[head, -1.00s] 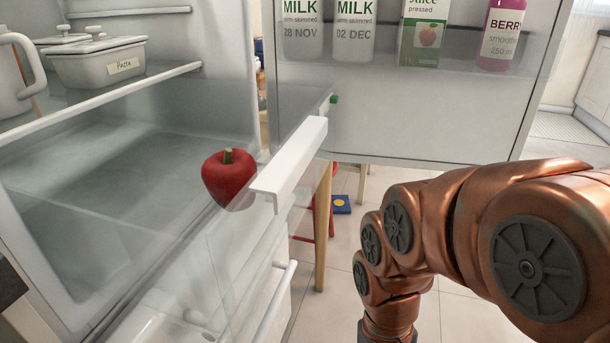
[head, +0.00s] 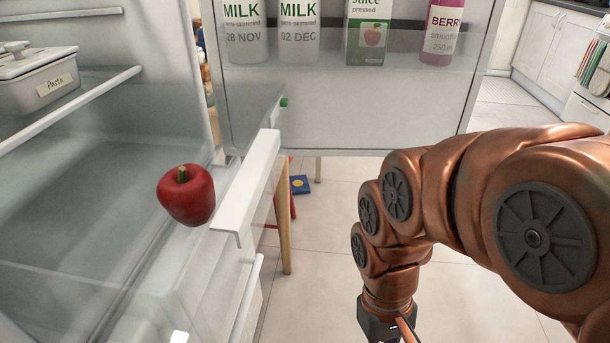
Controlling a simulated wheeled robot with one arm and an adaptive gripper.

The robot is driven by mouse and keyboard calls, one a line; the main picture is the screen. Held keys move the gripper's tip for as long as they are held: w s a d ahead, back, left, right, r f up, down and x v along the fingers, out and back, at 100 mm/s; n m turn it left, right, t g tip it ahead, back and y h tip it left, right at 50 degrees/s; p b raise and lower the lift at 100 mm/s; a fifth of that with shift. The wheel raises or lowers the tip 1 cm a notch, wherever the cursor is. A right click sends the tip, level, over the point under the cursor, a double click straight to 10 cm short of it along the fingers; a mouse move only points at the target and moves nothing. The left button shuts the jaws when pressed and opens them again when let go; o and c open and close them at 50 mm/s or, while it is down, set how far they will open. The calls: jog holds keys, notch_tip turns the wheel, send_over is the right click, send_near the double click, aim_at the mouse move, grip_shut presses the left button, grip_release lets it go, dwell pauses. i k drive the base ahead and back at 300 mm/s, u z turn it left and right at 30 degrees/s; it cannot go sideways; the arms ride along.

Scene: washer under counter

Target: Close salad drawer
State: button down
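The salad drawer is a clear bin with a white front handle bar (head: 250,187). It is pulled out of the open fridge, and its front stands well clear of the shelf edge. A red pepper or apple with a green stem (head: 187,195) shows inside the drawer, near its front. My copper arm comes in from the right and hangs down to the right of the drawer, apart from it. Only the dark upper part of my gripper shows at the bottom edge; its fingertips are out of frame, so I cannot tell whether it is open.
The open fridge door (head: 350,110) stands behind the drawer, holding milk bottles (head: 300,30), a juice carton (head: 370,32) and a berry smoothie (head: 440,32). A pasta container (head: 38,80) sits on the shelf at left. Tiled floor (head: 330,215) is free between drawer and arm.

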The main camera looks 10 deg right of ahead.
aim_at(235, 212)
jog(key=z, duration=1.05)
jog(key=k, duration=0.75)
jog(key=u, duration=1.55)
